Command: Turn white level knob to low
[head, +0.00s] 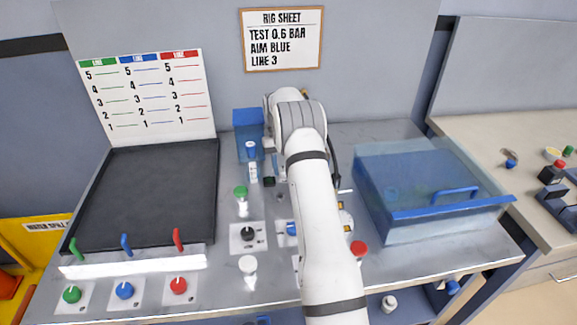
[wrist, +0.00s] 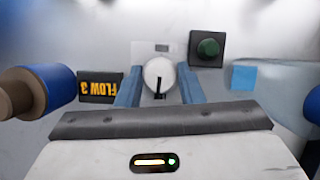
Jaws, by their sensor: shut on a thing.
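The white level knob (wrist: 157,72) is round, with a black pointer line, on a pale plate (wrist: 170,48) in the wrist view. Its pointer runs toward the bottom of that picture. My gripper (wrist: 159,90) has one blue finger on each side of the knob and is shut on it. In the head view my arm covers the gripper, and I cannot make out this knob there.
A dark green button (wrist: 208,47) and a FLOW 3 display (wrist: 99,87) flank the knob. Blue cylinder (wrist: 48,88) is close at left. In the head view, a blue-lidded clear box (head: 425,214) stands right, and a black tray (head: 150,190) lies left. A black knob (head: 248,233) sits near my arm.

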